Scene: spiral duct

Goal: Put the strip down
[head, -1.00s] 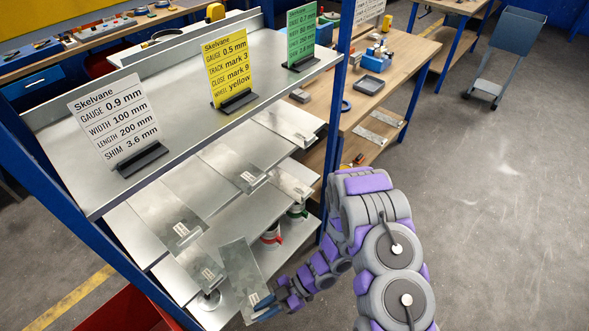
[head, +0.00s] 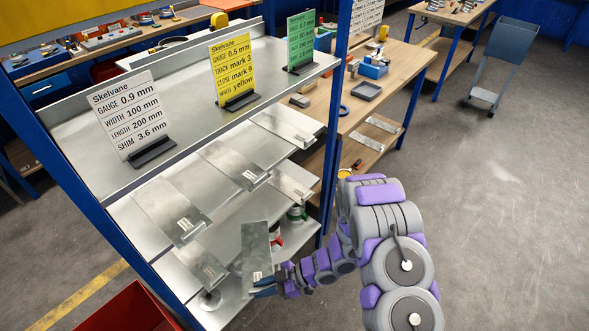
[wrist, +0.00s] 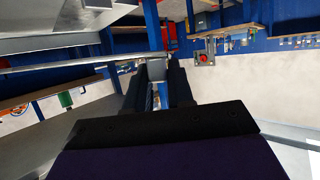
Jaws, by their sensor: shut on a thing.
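The strip (head: 255,243) is a flat grey metal piece with a small white label near its lower end. My gripper (head: 264,284) is shut on that lower end, and the strip stands up from it at a steep tilt, in front of the rack's lower shelves. I cannot tell whether the strip touches a shelf. In the wrist view my gripper (wrist: 157,92) shows two dark fingers close together, and the strip is hard to make out there.
Other labelled metal sheets (head: 172,207) lie on the rack's shelves. The top shelf (head: 190,110) carries white, yellow (head: 233,65) and green (head: 300,40) cards. A blue post (head: 335,130) stands beside my arm. A red bin (head: 130,312) is at lower left.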

